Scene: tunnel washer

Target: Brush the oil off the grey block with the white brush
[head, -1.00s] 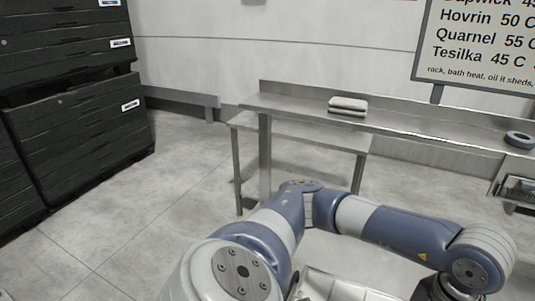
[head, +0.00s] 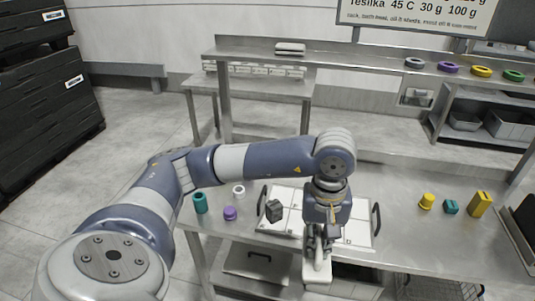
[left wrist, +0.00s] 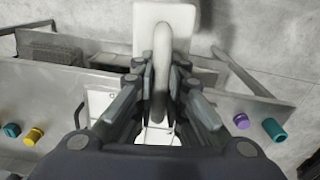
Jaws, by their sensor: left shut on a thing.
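My left gripper (head: 321,240) points down near the front edge of the white tray in the head view. It is shut on the white brush (head: 318,268), whose pale body hangs below the fingers. In the left wrist view the white brush (left wrist: 161,65) stands between the fingers of my left gripper (left wrist: 162,90). A dark grey block (head: 274,210) sits on the left part of the white tray (head: 358,232), to the left of the gripper and apart from the brush. Oil on the block is too small to make out. My right gripper is not in view.
Teal (head: 200,203) and purple (head: 230,213) pieces and a white ring (head: 238,190) stand left of the tray. Yellow (head: 427,201) and teal (head: 451,207) pieces and a yellow block (head: 480,204) stand right. Coloured rings line the back shelf (head: 380,63). Bench between is clear.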

